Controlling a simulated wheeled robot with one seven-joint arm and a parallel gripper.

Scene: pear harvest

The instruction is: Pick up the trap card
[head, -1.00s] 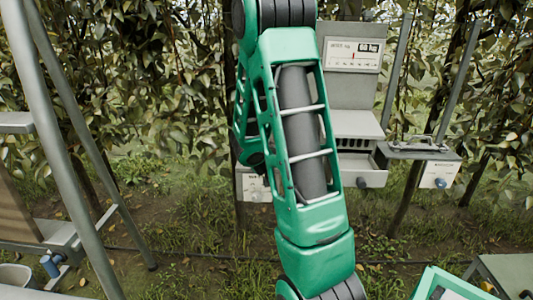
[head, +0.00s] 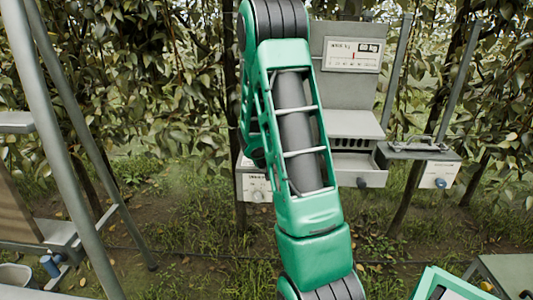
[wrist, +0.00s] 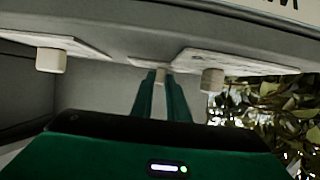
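My gripper (wrist: 161,76) shows in the wrist view as two slim dark green fingers close together under a grey housing. Their tips stand on either side of a small cream tab (wrist: 160,76) on a thin white plate. I cannot tell whether they touch the tab. Similar white plates with cream tabs show to the left (wrist: 54,60) and to the right (wrist: 212,79). No readable label tells which plate is the trap card.
In the head view a grey station (head: 352,95) with a dial panel stands behind my arm, with a drawer (head: 358,173) below. A grey box (head: 438,172) sits at its right. A ladder (head: 68,110) stands left, a green-rimmed crate (head: 430,284) lower right. Foliage fills the back.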

